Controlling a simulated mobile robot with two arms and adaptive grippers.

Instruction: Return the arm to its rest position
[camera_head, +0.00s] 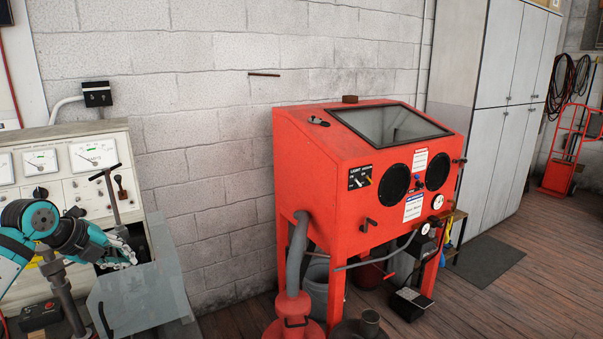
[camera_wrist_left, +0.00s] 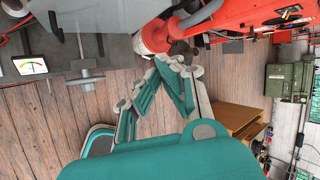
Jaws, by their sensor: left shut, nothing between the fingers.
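My left arm comes in from the left edge in the head view, in front of the gauge bench. Its teal, grey and black gripper (camera_head: 124,254) points right, near a dark recess in the front of the bench. In the left wrist view the two teal fingers come together at their grey tips (camera_wrist_left: 172,64), shut and empty, with wooden floor seen around them. My right gripper is in neither view.
The test bench (camera_head: 133,146) with gauges and a T-handle is on the left. A grey box-like guard (camera_head: 143,303) is right below my gripper. A red blasting cabinet (camera_head: 316,190) stands right of centre. Wooden floor (camera_head: 490,300) is open on the right.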

